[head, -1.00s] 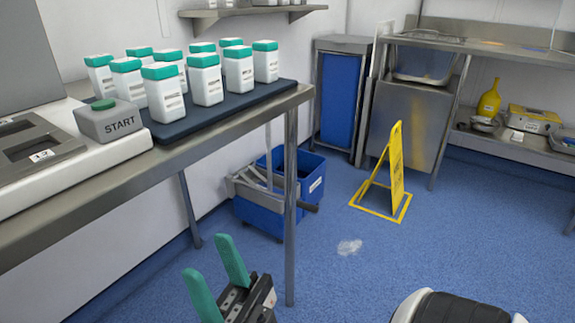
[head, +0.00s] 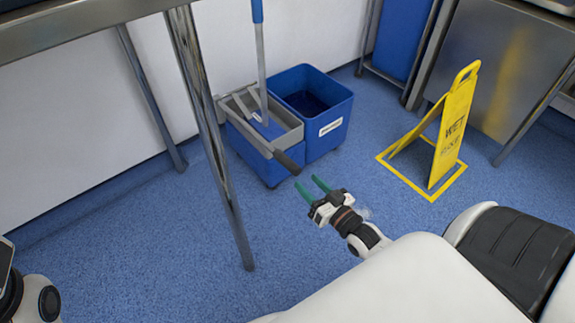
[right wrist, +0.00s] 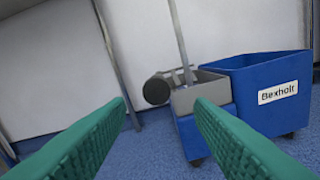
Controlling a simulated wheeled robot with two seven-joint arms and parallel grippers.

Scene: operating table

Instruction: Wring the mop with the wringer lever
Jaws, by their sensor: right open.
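The blue mop bucket (head: 325,108) stands on the floor with a grey wringer (head: 292,122) on its left part. The wringer lever (head: 288,161) has a dark grip pointing toward me. In the right wrist view the lever's round dark end (right wrist: 157,90) lies ahead, between the two fingertips in the picture. The mop (head: 261,60) stands upright in the wringer; its head is mostly hidden. My right gripper (head: 307,184) is open, its green fingers just short of the lever grip and apparently not touching it. The right wrist view also shows the gripper (right wrist: 160,108), empty. My left gripper is out of view.
A steel table leg (head: 212,135) stands left of the bucket. A yellow wet-floor sign (head: 452,130) stands to the right. Blue floor (head: 120,240) is clear in front. A steel cabinet (head: 515,75) is at the back right.

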